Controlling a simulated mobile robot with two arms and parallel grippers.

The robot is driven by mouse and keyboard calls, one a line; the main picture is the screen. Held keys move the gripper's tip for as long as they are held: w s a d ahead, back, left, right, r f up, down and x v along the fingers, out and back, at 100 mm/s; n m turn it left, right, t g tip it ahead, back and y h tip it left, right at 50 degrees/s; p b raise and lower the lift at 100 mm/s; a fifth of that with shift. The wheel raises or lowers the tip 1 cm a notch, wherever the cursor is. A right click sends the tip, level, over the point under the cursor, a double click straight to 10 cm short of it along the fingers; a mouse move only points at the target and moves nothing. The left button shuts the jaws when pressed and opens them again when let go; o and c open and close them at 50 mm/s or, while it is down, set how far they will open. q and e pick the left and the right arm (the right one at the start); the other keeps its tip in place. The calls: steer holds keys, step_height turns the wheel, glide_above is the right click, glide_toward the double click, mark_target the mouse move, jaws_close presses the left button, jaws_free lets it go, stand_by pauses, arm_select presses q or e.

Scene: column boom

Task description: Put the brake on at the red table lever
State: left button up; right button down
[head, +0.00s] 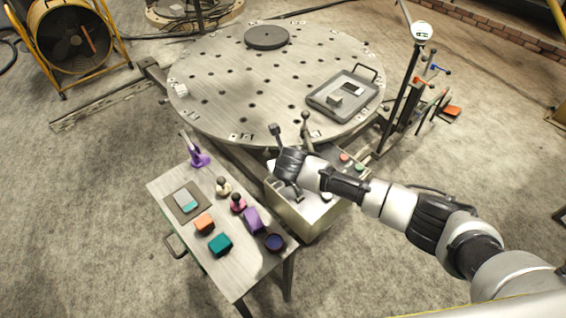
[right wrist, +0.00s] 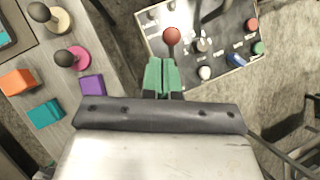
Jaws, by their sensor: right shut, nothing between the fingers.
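The lever with the red ball knob (right wrist: 171,35) stands on the control box in the right wrist view, just beyond my fingertips. My left gripper is out of view.
The control box (head: 305,222) carries red and green buttons (head: 344,157). A side table (head: 165,184) at left holds coloured blocks and knobbed pieces. The round perforated table (head: 230,90) bears a tray (head: 318,100) and a dark disc (head: 266,37). A gauge post (head: 400,100) stands right.

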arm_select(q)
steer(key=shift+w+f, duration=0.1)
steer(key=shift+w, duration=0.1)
arm_select(e)
steer(key=r, duration=0.2)
steer(key=s+r, duration=0.1)
steer(key=shift+a, duration=0.35)
steer(key=shift+w, duration=0.1)
